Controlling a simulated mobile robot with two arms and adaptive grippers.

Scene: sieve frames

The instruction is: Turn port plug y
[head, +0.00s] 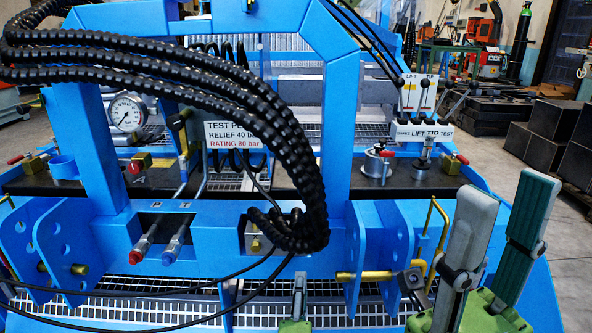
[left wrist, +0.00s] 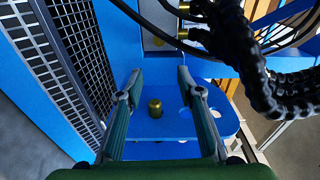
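A red-tipped coupling (head: 143,243) and a blue-tipped coupling (head: 175,244) stick out of the blue front beam. A brass fitting (head: 256,246) sits on a steel block under the hoses. My left gripper (left wrist: 159,78) is open and empty; a brass stud (left wrist: 155,108) on a blue plate shows between its fingers, apart from them. In the head view only part of this gripper (head: 299,297) shows, at bottom middle. My right gripper (head: 508,190) is open and empty at lower right.
Thick black hoses (head: 285,135) arch across the frame and hang beside the steel block. A gauge (head: 127,113), a test sign (head: 232,135) and lift levers (head: 427,95) stand behind the beam.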

